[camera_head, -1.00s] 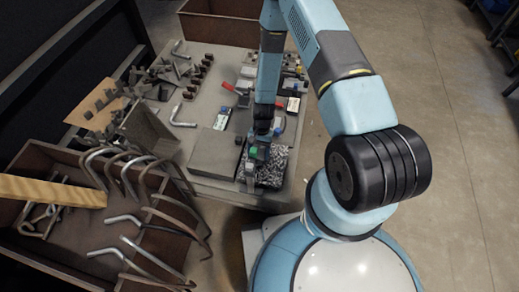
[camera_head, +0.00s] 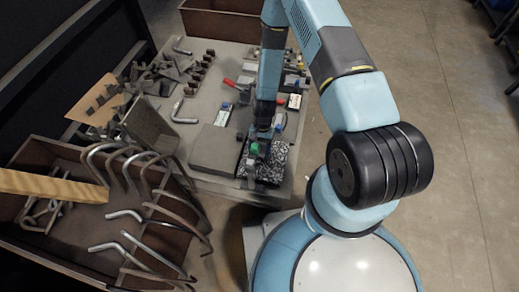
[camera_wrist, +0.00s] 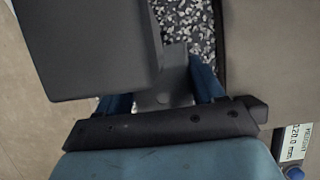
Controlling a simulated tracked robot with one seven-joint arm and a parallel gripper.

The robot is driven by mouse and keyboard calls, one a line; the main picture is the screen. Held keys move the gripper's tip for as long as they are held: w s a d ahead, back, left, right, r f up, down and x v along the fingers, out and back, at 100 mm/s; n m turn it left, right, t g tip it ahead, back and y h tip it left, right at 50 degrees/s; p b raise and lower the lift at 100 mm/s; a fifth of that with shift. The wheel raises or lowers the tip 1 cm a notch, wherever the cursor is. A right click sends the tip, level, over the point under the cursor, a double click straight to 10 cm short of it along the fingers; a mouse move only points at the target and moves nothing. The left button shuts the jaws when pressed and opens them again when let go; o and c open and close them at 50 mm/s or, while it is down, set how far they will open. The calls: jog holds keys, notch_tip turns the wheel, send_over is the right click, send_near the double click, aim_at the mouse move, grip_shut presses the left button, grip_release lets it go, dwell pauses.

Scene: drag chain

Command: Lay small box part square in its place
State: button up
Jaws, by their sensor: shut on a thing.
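My gripper (camera_head: 262,140) is over a black-and-white speckled block (camera_head: 275,170) at the table's near edge. In the wrist view its two blue fingers (camera_wrist: 163,95) are shut on a grey part, which I take to be the small box part (camera_wrist: 90,45). A narrow grey tab lies between the fingers, and a dark, boxy body fills the upper left. The speckled block (camera_wrist: 190,25) shows behind it. I cannot tell whether the part touches the block. In the head view the held part is small and hard to make out against the speckled surface.
A flat grey block (camera_head: 215,150) lies just left of the speckled block. Small instruments, one a white display (camera_wrist: 299,146), stand around. A brown crate of bent rods (camera_head: 75,230) is at left. Open floor (camera_head: 450,180) is at right.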

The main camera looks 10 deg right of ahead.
jog(key=shift+f, duration=0.6)
dwell(0.7)
dwell(0.6)
jog(key=o, duration=1.6)
jog(key=v, duration=1.3)
jog(key=shift+w+r, duration=0.2)
jog(key=shift+r, duration=0.1)
